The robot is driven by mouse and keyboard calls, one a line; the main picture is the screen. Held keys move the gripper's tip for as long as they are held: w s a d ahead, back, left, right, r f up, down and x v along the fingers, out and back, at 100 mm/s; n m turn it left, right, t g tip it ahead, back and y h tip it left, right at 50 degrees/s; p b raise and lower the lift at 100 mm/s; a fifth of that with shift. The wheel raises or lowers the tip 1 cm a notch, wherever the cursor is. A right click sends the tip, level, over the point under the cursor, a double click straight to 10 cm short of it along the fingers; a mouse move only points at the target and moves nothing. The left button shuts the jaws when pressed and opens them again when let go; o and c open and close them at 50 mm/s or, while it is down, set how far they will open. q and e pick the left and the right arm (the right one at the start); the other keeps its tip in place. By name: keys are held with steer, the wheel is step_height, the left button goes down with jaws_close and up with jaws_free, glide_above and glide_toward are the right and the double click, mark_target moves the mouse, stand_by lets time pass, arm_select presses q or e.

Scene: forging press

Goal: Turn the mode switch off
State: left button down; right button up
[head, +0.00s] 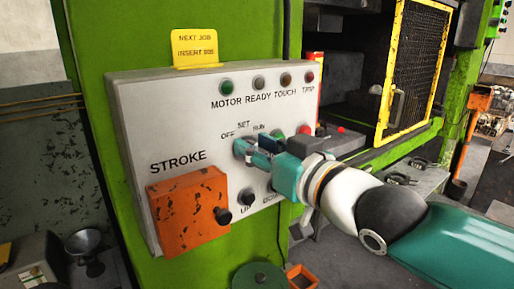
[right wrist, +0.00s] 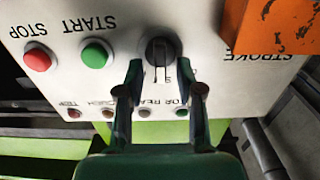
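The mode switch is a round dark knob on the white control panel, labelled OFF, SET and RUN. It shows clearly in the right wrist view (right wrist: 160,50), where the panel appears upside down, and partly in the head view (head: 241,146), behind my gripper. A pale mark on the knob runs towards the lamp row, roughly at SET. My right gripper (right wrist: 160,68) is open, its two fingers spread to either side of the knob's near part. I cannot tell whether they touch it. In the head view my right gripper (head: 256,149) reaches the panel from the right. My left gripper is not in view.
A green START button (right wrist: 95,54) and a red STOP button (right wrist: 37,57) sit beside the switch. An orange STROKE box (head: 187,208) with a black knob is at lower left. A yellow note (head: 195,48) tops the panel. A yellow-framed mesh guard (head: 417,65) stands at right.

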jaws_close()
steer(key=shift+s+a, duration=0.1)
steer(key=shift+f+n+b, duration=0.1)
steer(key=shift+n+b, duration=0.3)
steer(key=shift+s+a+f+n+b, duration=0.15)
steer(key=shift+n+b, duration=0.4)
steer(key=shift+n, duration=0.8)
steer(key=shift+a+f+n+b, duration=0.15)
steer(key=shift+n+b, duration=0.4)
steer(key=shift+n, duration=0.85)
steer(key=shift+s+a+n+b, duration=0.15)
steer(key=shift+n+b, duration=0.4)
steer(key=shift+n, duration=0.8)
